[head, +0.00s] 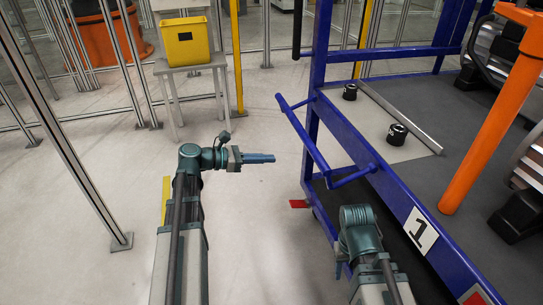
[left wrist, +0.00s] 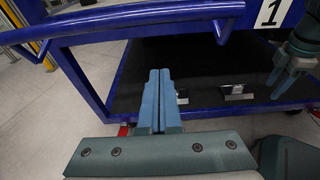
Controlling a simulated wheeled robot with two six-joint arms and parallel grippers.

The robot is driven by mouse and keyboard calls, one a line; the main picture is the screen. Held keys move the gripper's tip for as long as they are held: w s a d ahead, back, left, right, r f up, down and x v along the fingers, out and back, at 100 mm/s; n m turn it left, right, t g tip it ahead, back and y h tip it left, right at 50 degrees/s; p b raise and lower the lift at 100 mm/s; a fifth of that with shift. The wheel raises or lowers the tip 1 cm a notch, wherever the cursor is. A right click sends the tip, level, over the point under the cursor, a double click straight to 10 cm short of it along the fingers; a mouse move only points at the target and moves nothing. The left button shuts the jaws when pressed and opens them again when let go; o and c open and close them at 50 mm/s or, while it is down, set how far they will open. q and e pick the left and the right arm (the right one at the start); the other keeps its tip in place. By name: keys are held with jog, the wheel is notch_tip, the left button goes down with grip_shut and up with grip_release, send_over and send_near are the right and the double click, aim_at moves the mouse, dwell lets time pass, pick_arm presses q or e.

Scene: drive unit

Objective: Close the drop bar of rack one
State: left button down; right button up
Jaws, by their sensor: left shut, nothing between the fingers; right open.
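Rack one is the blue frame with the white "1" plate (head: 421,231), on the right of the head view. Its blue drop bar (head: 304,135) sticks out from the near side, swung out and down from the upright. The bar also crosses the top of the left wrist view (left wrist: 130,18). My left gripper (head: 273,158) is shut and empty, left of the bar and apart from it. It also shows in the left wrist view (left wrist: 160,72), below the bar.
Two black cylindrical parts (head: 397,134) and a grey strip (head: 400,117) lie on the rack deck. An orange post (head: 492,120) rises at the right. A yellow bin (head: 185,42) stands on a small table at the back left.

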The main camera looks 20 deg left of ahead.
pick_arm(q)
jog(key=w+d+r+p, duration=0.1)
jog(key=w+d+p, duration=0.1)
jog(key=w+d, duration=0.3)
jog(key=shift+d+r, duration=0.4)
jog(key=shift+d, duration=0.9)
